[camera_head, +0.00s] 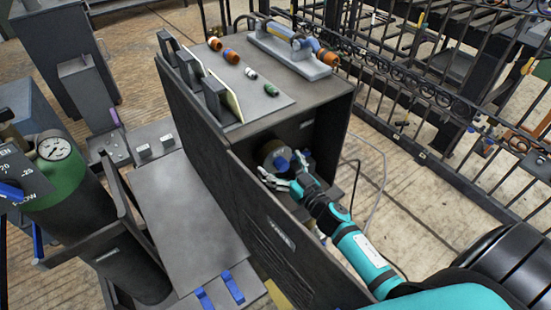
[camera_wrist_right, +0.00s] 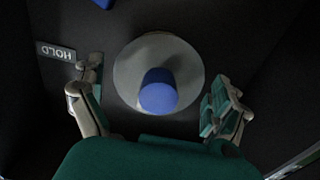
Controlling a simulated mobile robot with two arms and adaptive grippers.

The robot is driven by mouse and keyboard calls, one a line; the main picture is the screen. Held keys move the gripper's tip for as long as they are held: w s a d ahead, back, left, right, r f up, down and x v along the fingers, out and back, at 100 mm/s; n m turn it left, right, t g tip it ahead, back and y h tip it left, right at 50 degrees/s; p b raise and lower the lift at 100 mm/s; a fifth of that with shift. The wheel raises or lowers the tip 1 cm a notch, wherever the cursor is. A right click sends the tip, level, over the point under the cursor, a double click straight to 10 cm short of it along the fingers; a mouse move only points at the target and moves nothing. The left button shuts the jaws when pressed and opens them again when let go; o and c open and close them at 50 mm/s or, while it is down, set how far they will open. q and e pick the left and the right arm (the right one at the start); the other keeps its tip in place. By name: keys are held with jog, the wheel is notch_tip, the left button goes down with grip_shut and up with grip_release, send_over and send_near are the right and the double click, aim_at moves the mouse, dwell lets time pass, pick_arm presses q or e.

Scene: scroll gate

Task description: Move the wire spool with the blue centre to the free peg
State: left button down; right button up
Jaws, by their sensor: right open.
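The wire spool with the blue centre is inside the open dark cabinet. In the right wrist view its pale grey disc (camera_wrist_right: 182,62) faces me, with the blue centre (camera_wrist_right: 158,92) sticking out toward the camera. In the head view the spool (camera_head: 268,150) is partly hidden by my right gripper (camera_head: 285,172). That gripper is open and reaches into the cabinet, its fingers on either side of the blue centre, with gaps visible on both sides in the wrist view. A second blue piece (camera_wrist_right: 103,3) is cut off at the wrist view's top; I cannot tell whether it is a free peg. My left gripper is out of view.
A HOLD label (camera_wrist_right: 55,51) is on the dark wall by the left finger. The cabinet's open door (camera_head: 285,240) stands left of my right arm. A green gas cylinder (camera_head: 60,185) stands at left.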

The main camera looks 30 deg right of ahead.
jog(key=shift+w+a, duration=0.2)
jog(key=shift+w, duration=1.2)
jog(key=c, duration=1.4)
jog(key=o, duration=1.1)
jog(key=c, duration=0.9)
jog(key=shift+r, duration=0.2)
jog(key=shift+c, duration=0.9)
jog(key=shift+f, duration=0.15)
jog(key=shift+s, duration=0.2)
